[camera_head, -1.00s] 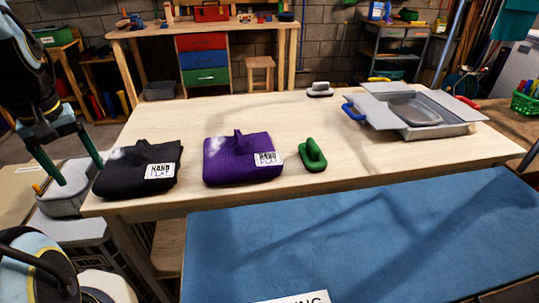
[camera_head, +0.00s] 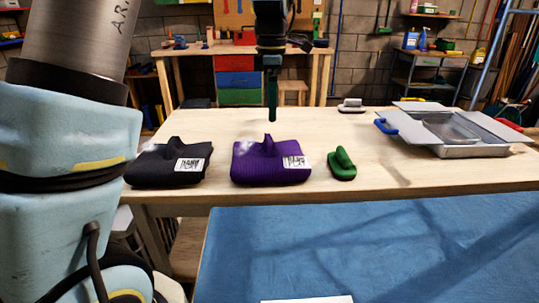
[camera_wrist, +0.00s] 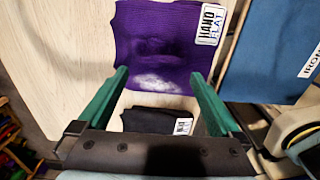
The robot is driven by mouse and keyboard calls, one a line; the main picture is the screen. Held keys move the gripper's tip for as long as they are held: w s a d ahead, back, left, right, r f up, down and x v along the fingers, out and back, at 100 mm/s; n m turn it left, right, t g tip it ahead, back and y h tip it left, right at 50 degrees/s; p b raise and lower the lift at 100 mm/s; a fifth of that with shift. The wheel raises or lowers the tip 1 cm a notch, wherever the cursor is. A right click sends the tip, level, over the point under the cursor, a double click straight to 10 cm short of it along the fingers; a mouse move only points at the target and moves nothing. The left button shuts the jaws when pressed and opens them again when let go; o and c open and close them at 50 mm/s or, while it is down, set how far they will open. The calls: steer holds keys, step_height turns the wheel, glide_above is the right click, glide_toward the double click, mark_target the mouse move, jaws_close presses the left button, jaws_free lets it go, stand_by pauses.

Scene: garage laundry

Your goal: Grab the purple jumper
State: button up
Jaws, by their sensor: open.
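The purple jumper (camera_head: 270,164) lies folded on the wooden table, with a raised ridge on top and a white label at its right. It also shows in the wrist view (camera_wrist: 160,45), beyond the fingertips, with a pale patch on it. My gripper (camera_head: 272,112) points down above the jumper in the head view, its green fingers seen nearly edge-on. In the wrist view my gripper (camera_wrist: 157,80) has its two green fingers spread wide, with nothing held between them. A folded black garment (camera_head: 170,163) lies left of the jumper and also shows in the wrist view (camera_wrist: 150,121).
A green brush-like tool (camera_head: 342,165) lies right of the jumper. A grey tray-like box (camera_head: 465,149) with open flaps stands at the table's right. A small grey tool (camera_head: 351,107) lies at the back edge. A blue padded board (camera_head: 370,250) is in front. Bare wood (camera_head: 215,122) lies behind the garments.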

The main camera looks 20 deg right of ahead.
mark_target(269, 138)
step_height(269, 138, down, 3)
steer(key=shift+r, duration=0.1)
steer(key=shift+a+f+p, duration=0.2)
steer(key=shift+f+p, duration=0.15)
steer(key=shift+f, duration=1)
steer(key=shift+a+f+p, duration=0.15)
steer(key=shift+f+p, duration=0.2)
steer(key=shift+f, duration=1)
jaws_close()
